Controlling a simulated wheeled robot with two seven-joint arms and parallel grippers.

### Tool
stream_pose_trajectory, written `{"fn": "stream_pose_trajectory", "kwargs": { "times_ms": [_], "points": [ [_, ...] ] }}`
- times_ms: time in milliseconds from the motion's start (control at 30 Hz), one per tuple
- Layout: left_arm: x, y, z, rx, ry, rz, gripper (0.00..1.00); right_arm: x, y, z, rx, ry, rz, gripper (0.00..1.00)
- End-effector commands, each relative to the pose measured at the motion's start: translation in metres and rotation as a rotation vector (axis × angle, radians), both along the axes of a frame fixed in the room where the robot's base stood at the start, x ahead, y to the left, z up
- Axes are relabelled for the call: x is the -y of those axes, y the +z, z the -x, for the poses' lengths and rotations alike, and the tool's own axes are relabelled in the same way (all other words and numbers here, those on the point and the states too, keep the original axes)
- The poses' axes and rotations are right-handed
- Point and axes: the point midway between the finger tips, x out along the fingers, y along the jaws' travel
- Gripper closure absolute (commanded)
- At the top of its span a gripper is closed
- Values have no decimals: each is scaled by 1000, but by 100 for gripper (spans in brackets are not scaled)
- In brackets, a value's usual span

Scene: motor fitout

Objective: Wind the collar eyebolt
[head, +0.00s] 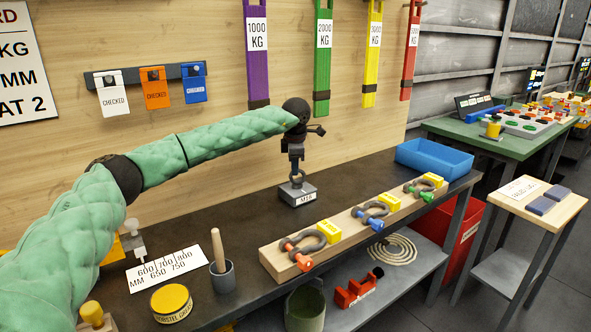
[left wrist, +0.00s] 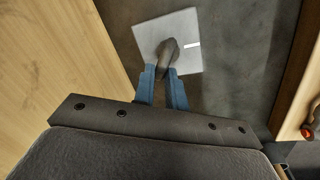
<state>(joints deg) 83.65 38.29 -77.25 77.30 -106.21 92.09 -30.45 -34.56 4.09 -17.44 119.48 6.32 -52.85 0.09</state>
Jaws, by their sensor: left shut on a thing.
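The collar eyebolt (head: 297,177) stands upright in a small grey block (head: 303,195) labelled M24 or similar, on the dark bench near the back wall. My left gripper (head: 296,168) points straight down over it and is shut on its ring. In the left wrist view the blue fingers (left wrist: 163,84) close on the dark eyebolt ring (left wrist: 166,52), with the pale square block (left wrist: 190,28) beneath. The thread and collar are hidden or too small to tell. My right gripper is not in view.
A wooden rack (head: 336,240) with several shackles lies in front and to the right. A blue tray (head: 432,158) sits at the bench's right end. A grey pot (head: 222,277) with a wooden handle, a yellow tin (head: 171,303) and a scale card (head: 166,268) stand front left. Coloured slings hang behind.

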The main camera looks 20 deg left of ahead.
Motion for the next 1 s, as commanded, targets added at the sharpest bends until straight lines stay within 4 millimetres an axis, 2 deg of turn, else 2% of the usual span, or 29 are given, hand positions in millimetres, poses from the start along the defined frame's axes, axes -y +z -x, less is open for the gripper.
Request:
{"fn": "stream_pose_trajectory", "kwargs": {
  "times_ms": [33, 300, 600, 1000],
  "points": [
    [-3, 5, -2, 9, -38, 2, 100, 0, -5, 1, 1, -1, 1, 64],
    [-4, 6, -5, 10, -292, 1, 100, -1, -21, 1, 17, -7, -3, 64],
    [-6, 6, -8, 10, -534, 0, 100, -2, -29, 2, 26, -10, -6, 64],
    [-5, 6, -10, 10, -708, 0, 100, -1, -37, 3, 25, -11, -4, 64]
  ]
}}
